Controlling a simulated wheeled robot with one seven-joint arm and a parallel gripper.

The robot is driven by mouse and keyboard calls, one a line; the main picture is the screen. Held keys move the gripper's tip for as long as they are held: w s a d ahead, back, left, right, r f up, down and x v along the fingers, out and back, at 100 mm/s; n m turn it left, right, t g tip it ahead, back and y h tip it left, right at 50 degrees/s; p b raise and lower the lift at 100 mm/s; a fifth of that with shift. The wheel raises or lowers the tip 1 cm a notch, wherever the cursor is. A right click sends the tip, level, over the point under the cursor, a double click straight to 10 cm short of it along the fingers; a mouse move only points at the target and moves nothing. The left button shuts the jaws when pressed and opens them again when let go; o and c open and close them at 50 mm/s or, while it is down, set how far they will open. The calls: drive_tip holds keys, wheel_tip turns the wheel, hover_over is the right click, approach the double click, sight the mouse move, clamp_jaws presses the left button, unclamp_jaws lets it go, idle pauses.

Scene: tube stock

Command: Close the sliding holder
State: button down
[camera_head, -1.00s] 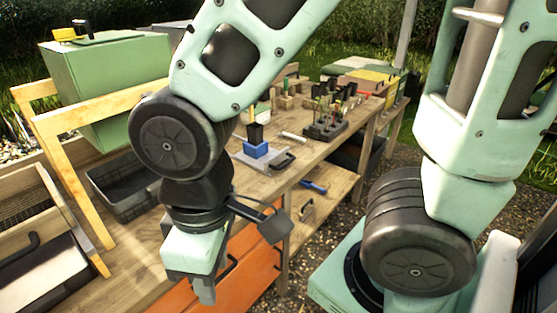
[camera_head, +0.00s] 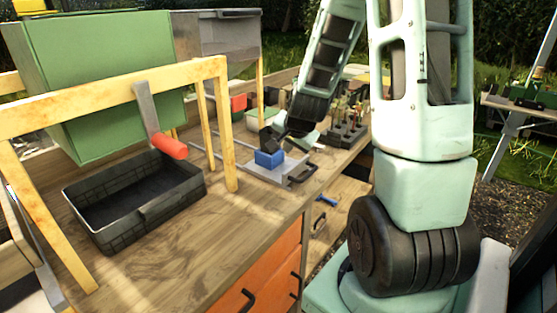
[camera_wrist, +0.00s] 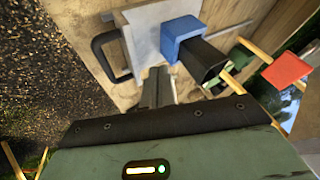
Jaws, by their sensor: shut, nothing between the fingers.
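The sliding holder is a light grey plate (camera_head: 272,174) with a black handle (camera_head: 303,173) on its front edge and a blue block (camera_head: 269,159) on top. It lies on the wooden bench. In the wrist view the grey plate (camera_wrist: 148,30), the handle (camera_wrist: 103,58) and the blue block (camera_wrist: 183,37) show, with a black tube-like piece (camera_wrist: 205,61) sticking out of the block. My gripper (camera_wrist: 158,74) is shut and empty, its fingertips over or near the plate edge between handle and block; contact cannot be told. In the head view the fingertips are hidden.
A black tray (camera_head: 135,195) stands on the bench at the left. A wooden frame (camera_head: 218,120) with a green box (camera_head: 95,80) rises beside it. A dark rack of tubes (camera_head: 345,135) stands beyond my gripper. Orange drawers (camera_head: 262,275) are below the bench.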

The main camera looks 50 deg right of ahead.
drive_tip(key=shift+d+f, duration=0.15)
drive_tip(key=shift+d, duration=0.4)
drive_tip(key=shift+d+f, duration=0.1)
drive_tip(key=shift+f, duration=0.05)
approach(282, 164)
drive_tip(key=x, duration=0.5)
drive_tip(key=shift+p, duration=0.4)
